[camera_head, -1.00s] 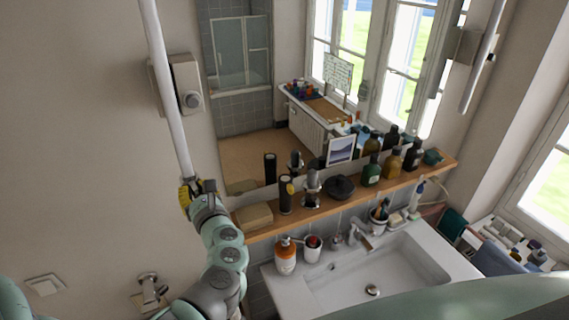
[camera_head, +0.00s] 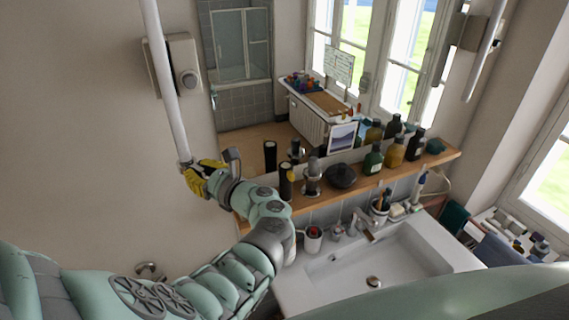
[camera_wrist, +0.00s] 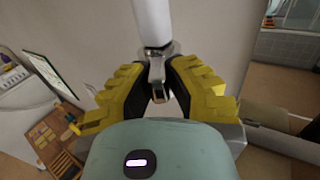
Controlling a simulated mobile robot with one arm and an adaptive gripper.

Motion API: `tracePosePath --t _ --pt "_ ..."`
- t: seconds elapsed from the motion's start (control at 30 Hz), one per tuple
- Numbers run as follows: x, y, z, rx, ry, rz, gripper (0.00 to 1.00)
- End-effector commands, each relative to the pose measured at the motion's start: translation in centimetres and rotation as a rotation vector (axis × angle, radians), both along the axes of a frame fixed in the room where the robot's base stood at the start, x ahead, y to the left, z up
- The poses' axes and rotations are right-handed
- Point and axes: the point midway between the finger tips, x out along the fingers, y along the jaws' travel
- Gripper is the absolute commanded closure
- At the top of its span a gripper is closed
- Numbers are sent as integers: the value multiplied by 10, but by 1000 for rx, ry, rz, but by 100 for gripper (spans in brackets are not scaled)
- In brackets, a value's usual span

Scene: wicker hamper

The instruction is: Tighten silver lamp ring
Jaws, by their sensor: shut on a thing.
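The white tube lamp (camera_head: 168,95) runs slantwise down the wall left of the mirror. Its silver ring (camera_wrist: 157,68) sits at the tube's lower end in the wrist view. My gripper (camera_head: 188,169), with yellow fingers, is at that lower end. In the wrist view my gripper (camera_wrist: 158,74) has one finger on each side of the ring, shut on it. The fingers partly cover the ring's sides. In the head view the ring is too small to make out clearly.
A wooden shelf (camera_head: 325,189) with bottles and a black bowl (camera_head: 341,176) lies right of my gripper, under the mirror. The white washbasin (camera_head: 413,258) is below. A wall-mounted box (camera_head: 184,62) is beside the tube. The wall at left is clear.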

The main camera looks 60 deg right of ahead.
Motion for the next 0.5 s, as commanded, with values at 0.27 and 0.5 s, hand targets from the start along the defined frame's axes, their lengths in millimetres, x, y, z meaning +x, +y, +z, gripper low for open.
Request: tracePosePath --t 0.27,0.5 --pt "-1 -1 -1 2 3 -5 78" --pt "-1 -1 -1 1 2 -5 54"
